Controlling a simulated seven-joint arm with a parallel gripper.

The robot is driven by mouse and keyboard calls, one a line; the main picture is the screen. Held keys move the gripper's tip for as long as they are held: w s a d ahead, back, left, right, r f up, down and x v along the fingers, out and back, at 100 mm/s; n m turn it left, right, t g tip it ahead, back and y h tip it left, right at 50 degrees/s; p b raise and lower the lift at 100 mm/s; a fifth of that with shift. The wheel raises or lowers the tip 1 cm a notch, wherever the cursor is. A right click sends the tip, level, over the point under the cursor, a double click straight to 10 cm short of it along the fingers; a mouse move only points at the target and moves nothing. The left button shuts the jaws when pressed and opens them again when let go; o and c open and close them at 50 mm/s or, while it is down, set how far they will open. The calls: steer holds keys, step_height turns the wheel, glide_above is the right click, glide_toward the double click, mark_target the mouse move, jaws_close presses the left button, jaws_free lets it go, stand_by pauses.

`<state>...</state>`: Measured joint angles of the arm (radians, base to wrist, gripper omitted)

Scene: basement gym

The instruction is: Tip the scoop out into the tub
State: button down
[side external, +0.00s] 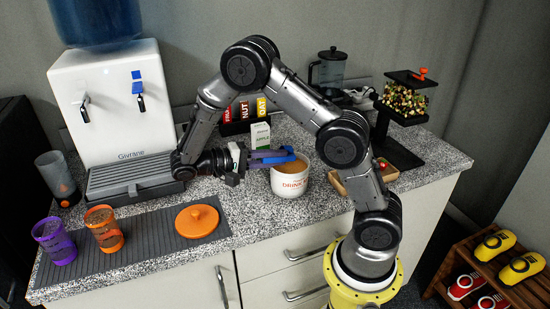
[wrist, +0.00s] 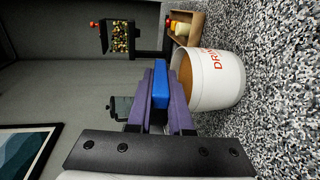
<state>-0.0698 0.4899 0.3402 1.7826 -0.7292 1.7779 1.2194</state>
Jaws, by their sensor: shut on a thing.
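The white tub (side external: 290,186) with red lettering stands upright and open on the counter, with tan contents or a tan inside at its mouth. In the wrist view the tub (wrist: 222,80) lies to the right, turned on its side by the camera. My gripper (side external: 284,158) reaches in from the left at the tub's rim height or just above it. Its purple fingers are shut on the blue scoop (wrist: 160,84), whose blue part (side external: 270,154) shows over the tub's mouth. The scoop's bowl and any load are not clearly visible.
An orange lid (side external: 197,221), an orange cup (side external: 104,230) and a purple cup (side external: 54,241) stand on a dark ribbed mat. A water dispenser (side external: 115,110) stands at left. A carton (side external: 260,136) is behind the tub; a wooden tray (side external: 350,187) is right of it.

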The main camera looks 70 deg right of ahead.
mark_target(289, 157)
steer(key=shift+s+d+r+m+y, duration=0.2)
steer(key=shift+s+d+m+y, duration=0.25)
steer(key=shift+y, duration=0.45)
steer(key=y, duration=0.1)
steer(key=s+m+y, duration=0.1)
steer(key=m+y, duration=0.1)
steer(key=shift+s+d+r+m+t+y, duration=0.2)
steer(key=shift+s+r+m+t+y, duration=0.1)
steer(key=shift+s+r+y, duration=0.1)
steer(key=shift+s+d+r+m+t+y, duration=0.1)
steer(key=shift+s+r+m+t+y, duration=0.1)
steer(key=shift+m+t+y, duration=0.4)
steer(key=r+m+t+y, duration=0.1)
steer(key=r+t, duration=0.1)
steer(key=t, duration=0.1)
steer(key=d+r+m+t+y, duration=0.1)
steer(key=r+m+t+y, duration=0.1)
steer(key=w+r+m+t+y, duration=0.1)
steer(key=r+m+t, duration=0.1)
steer(key=t, duration=0.1)
steer(key=shift+d+r+t+y, duration=0.2)
steer(key=shift+r+t+y, duration=0.1)
steer(key=shift+r, duration=0.05)
steer(key=shift+w+d+r+m+t, duration=0.2)
steer(key=shift+r+m+t, duration=0.15)
steer(key=shift+r, duration=0.25)
steer(key=shift+a, duration=0.1)
